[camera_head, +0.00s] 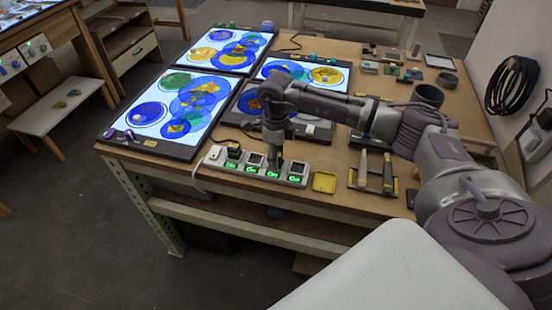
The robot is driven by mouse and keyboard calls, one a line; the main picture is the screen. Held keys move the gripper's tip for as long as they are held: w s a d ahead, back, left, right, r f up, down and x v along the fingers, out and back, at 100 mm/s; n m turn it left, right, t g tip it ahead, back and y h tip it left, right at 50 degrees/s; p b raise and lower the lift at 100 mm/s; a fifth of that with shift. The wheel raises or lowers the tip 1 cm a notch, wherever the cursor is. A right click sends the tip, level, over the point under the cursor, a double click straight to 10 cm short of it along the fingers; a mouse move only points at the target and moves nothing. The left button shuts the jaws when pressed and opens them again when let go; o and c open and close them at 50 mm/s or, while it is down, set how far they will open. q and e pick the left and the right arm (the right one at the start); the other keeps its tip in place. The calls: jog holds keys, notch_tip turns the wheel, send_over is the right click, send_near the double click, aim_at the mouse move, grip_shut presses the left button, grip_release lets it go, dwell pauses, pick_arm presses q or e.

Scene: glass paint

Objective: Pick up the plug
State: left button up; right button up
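A white power strip (214,158) with several sockets and green lit labels lies along the table's front edge. A small dark block that looks like a plug (234,148) sits at the strip's left socket. My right gripper (275,166) points down at the strip, right of that block, over the sockets towards the strip's right half. Its fingers are small and dark here, and I cannot tell whether they are apart or hold a plug. The gripper and wrist hide part of the strip and the panel behind. My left gripper is out of view.
Lit panels with coloured glass circles (187,100) cover the table's left and back. A yellow sponge-like pad (324,182) and handled tools (387,175) lie right of the strip. A dark cup (427,97) stands farther back. A white cord leaves the strip's left end.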

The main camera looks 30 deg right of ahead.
jog(key=c, duration=0.8)
jog(key=shift+r, duration=0.1)
jog(key=shift+r, duration=0.2)
notch_tip(320, 180, up, 4)
jog(key=shift+s+d+f+b, duration=0.1)
jog(key=shift+d+f+b, duration=0.1)
jog(key=shift+b, duration=0.75)
jog(key=s+d+r, duration=0.4)
jog(key=s+r, duration=0.6)
jog(key=r, duration=0.2)
jog(key=shift+s+d+p, duration=0.15)
jog(key=shift+s+p, duration=0.1)
jog(key=shift+p, duration=0.2)
jog(key=shift+w+f, duration=0.1)
